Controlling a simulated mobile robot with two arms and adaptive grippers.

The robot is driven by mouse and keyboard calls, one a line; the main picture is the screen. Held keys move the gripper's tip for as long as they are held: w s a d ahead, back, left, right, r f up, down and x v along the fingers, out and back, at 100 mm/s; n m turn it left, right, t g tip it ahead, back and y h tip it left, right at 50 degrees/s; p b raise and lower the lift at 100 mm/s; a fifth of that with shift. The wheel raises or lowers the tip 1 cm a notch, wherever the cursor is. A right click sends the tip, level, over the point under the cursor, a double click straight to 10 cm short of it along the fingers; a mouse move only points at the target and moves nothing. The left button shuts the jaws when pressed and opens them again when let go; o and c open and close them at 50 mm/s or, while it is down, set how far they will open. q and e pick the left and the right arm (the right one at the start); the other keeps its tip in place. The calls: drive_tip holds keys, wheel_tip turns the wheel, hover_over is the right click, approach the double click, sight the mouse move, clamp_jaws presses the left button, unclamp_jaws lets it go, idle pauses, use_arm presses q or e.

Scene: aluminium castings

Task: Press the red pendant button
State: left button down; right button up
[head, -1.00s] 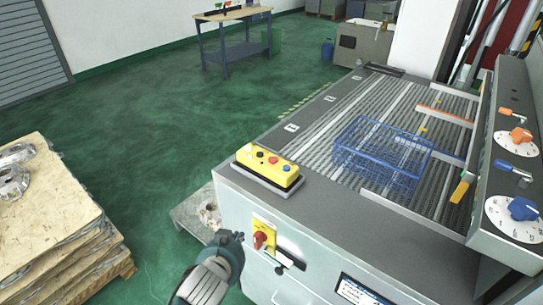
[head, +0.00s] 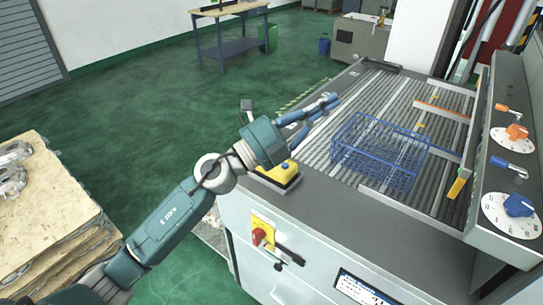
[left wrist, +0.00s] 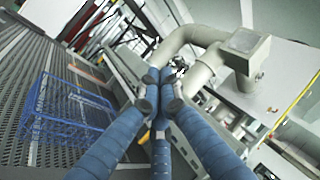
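The yellow pendant box (head: 282,175) lies on the near left corner of the grey machine top. My left arm covers much of it in the head view. A blue button (head: 285,166) shows at its right end; the red button is hidden behind my arm. My left gripper (head: 332,101) is above and beyond the box, over the machine's left edge, pointing right and away. In the left wrist view its blue fingers (left wrist: 164,78) converge with their tips together and nothing between them. The right gripper is not in view.
A blue wire basket (head: 380,150) stands on the roller bed right of my gripper. A red rotary switch (head: 259,236) on a yellow plate is on the machine's front. A control panel (head: 512,165) rises at the right. Stacked boards (head: 50,210) stand at left.

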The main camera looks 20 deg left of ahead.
use_arm(q)
wheel_tip(320, 180, down, 6)
drive_tip(key=w+m+g+y, duration=0.3)
drive_tip(key=m+g, duration=0.5)
drive_tip(key=m, duration=0.1)
drive_tip(key=w+a+f+y, duration=0.1)
drive_tip(key=a+f+y, duration=0.1)
drive_tip(key=a, duration=0.5)
drive_tip(key=w+a+f+y, duration=0.1)
drive_tip(key=a+f+y, duration=0.1)
drive_tip(key=a+y, duration=0.2)
drive_tip(key=a, duration=0.3)
drive_tip(key=shift+w+m+y, duration=0.3)
drive_tip(key=shift+y, duration=0.1)
drive_tip(key=shift+a+g, duration=0.1)
drive_tip(key=shift+g, duration=0.2)
drive_tip(key=shift+f+b, duration=2.7)
drive_tip(key=shift+f, duration=1.7)
drive_tip(key=shift+f, duration=0.1)
drive_tip(key=shift+f+b, duration=0.3)
drive_tip(key=shift+b, duration=0.05)
